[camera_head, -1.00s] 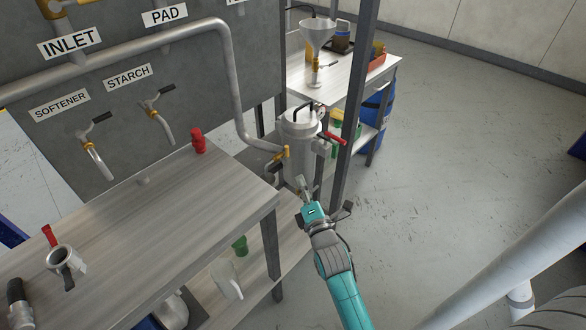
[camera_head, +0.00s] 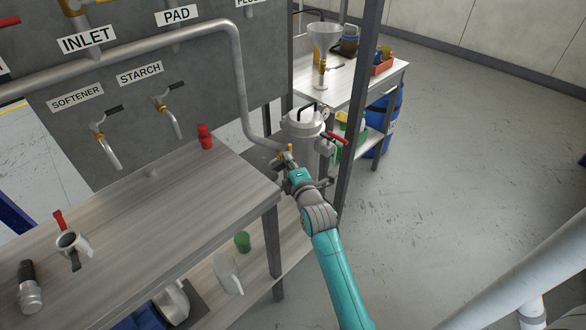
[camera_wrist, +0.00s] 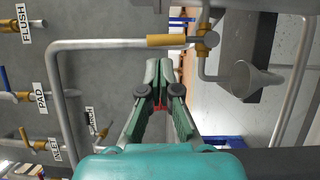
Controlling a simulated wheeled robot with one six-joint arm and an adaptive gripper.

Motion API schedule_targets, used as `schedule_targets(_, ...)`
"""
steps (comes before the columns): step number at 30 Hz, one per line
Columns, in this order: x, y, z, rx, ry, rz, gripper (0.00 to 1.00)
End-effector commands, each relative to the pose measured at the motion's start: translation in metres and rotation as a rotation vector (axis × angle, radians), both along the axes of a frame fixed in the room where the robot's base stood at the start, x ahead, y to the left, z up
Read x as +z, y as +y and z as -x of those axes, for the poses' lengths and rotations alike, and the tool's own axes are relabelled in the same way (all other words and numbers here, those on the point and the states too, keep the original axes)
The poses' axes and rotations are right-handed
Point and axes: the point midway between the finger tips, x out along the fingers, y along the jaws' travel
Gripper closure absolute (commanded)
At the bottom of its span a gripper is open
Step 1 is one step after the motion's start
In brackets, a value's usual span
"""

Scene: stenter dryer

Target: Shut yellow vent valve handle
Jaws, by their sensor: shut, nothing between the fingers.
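A yellow-brass valve fitting (camera_head: 283,156) sits at the lower end of the grey pipe, beside the steel canister (camera_head: 303,123). The wrist view shows a brass valve (camera_wrist: 205,41) at the end of a pipe, above and right of my fingertips.
A red-handled valve (camera_head: 335,138) is on the canister's right side. A dark upright post (camera_head: 358,110) stands just right of it. A wooden-top bench (camera_head: 150,215) is at the left. Open floor (camera_head: 450,170) lies to the right.

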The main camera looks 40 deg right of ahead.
Motion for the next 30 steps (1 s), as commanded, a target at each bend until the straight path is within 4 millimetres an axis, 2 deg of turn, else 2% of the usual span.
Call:
schedule_targets(3,0.000,-0.005,-0.011,0.000,0.000,0.000,1.00)
schedule_targets(9,0.000,-0.008,-0.018,0.000,0.000,0.001,1.00)
schedule_targets(19,0.001,-0.009,-0.018,-0.001,0.000,-0.002,1.00)
schedule_targets(25,0.003,-0.022,-0.017,-0.003,0.003,-0.074,1.00)
schedule_targets(30,0.003,-0.024,-0.016,-0.005,0.002,-0.078,1.00)
